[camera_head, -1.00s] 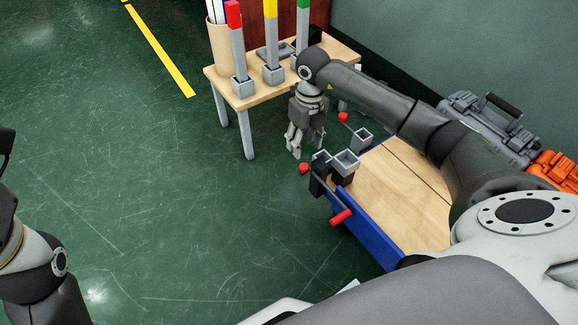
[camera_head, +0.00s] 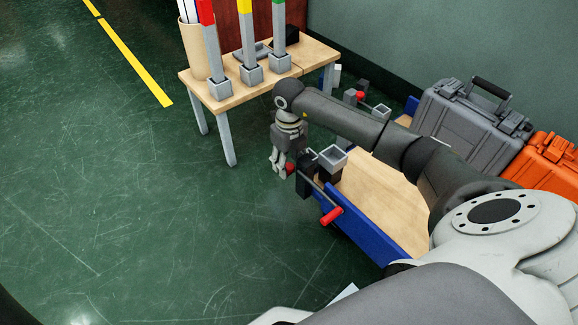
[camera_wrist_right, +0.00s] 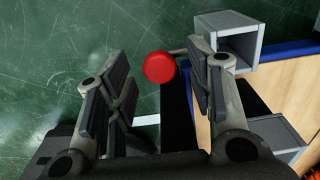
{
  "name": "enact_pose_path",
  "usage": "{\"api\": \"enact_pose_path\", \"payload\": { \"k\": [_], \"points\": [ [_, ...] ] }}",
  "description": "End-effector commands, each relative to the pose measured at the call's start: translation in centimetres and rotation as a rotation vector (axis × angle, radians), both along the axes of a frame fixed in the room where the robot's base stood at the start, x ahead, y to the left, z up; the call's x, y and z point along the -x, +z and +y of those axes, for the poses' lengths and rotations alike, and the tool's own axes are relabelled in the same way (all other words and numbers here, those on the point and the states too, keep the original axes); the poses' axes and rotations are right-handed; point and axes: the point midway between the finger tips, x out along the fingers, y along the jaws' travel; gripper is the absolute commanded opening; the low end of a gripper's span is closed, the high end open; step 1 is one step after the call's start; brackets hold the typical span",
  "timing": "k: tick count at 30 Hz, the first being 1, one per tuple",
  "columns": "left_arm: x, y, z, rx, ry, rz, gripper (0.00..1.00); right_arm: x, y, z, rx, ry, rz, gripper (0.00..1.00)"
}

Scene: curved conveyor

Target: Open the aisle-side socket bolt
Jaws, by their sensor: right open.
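A grey square socket (camera_head: 333,158) stands on the near corner of the blue-edged cart, and it also shows in the right wrist view (camera_wrist_right: 240,44). Beside it is a bolt with a round red knob (camera_head: 290,169). My right gripper (camera_head: 280,173) points down at this knob. In the right wrist view the red knob (camera_wrist_right: 160,68) lies between the open fingers, nearer the right one, with no clear contact. A dark bar runs from below the knob toward the palm. A second socket (camera_head: 382,111) with a red knob (camera_head: 360,95) is at the cart's far side. My left gripper is out of view.
A red-ended handle (camera_head: 331,216) sticks out at the cart's blue edge (camera_head: 365,228). A wooden table (camera_head: 232,95) with coloured posts stands behind. Grey (camera_head: 470,120) and orange (camera_head: 553,165) cases stand to the right. The green floor at left is clear.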

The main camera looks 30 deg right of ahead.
Motion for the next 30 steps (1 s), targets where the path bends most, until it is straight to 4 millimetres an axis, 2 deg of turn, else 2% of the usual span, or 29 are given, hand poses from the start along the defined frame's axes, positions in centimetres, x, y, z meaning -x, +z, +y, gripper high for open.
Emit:
{"api": "enact_pose_path", "payload": {
  "k": [3, 12, 23, 30],
  "points": [
    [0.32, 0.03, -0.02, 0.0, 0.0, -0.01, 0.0, 0.0, -0.55, 0.0, 0.0, 0.0, 0.0, 0.49],
    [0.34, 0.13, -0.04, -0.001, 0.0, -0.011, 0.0, -0.01, -0.56, 0.01, 0.0, 0.0, 0.0, 0.49],
    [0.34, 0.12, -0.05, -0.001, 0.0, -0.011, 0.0, -0.01, -0.54, 0.02, 0.0, 0.0, 0.0, 0.02],
    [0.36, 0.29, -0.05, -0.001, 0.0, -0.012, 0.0, -0.01, -0.45, 0.13, 0.0, 0.001, 0.0, 0.0]
  ]
}}
